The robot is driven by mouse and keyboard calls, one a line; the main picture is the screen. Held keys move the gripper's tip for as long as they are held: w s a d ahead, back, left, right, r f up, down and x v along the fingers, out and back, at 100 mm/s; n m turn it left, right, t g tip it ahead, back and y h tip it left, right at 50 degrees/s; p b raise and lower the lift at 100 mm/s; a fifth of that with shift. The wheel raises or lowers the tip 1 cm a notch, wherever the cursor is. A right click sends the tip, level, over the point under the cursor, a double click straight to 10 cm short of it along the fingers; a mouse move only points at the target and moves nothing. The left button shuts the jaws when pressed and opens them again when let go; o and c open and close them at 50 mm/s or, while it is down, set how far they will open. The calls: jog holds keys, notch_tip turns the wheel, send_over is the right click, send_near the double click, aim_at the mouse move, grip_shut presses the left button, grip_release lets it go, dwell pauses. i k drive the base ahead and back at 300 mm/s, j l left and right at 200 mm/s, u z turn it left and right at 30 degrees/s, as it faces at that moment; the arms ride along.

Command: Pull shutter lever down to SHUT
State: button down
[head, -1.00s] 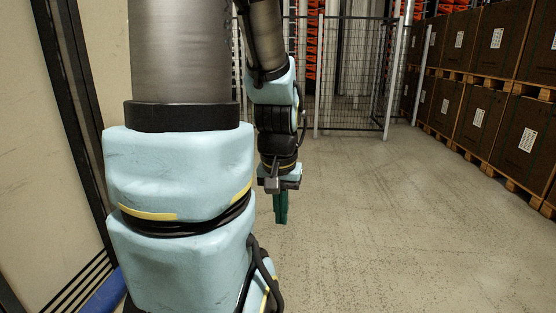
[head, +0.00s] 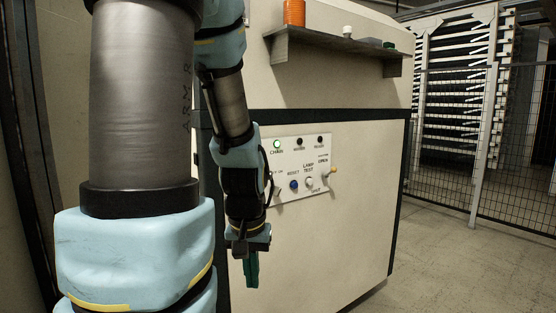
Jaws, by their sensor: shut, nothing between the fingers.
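A white control panel (head: 300,172) is set in the front of a cream cabinet. At its right side is a small lever (head: 332,171) with a pale orange tip, sticking out to the right. Small lettering stands above and below it, too small to read surely, so I cannot tell its exact setting. My gripper (head: 251,270) hangs down at the panel's lower left, with its green fingers shut and empty. It is apart from the lever. My wrist hides part of the panel's left edge.
The panel also has a lit green lamp (head: 277,144), a blue button (head: 294,185), a white button (head: 309,182) and a partly hidden left switch. A shelf (head: 335,56) with an orange container (head: 294,12) juts out above. Mesh fencing (head: 450,140) and open floor lie right.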

aim_at(332, 169)
jog(key=i+l+u, duration=0.15)
jog(key=l+u, duration=0.3)
jog(key=l, duration=0.3)
jog(key=l+u, duration=0.45)
jog(key=l, duration=0.3)
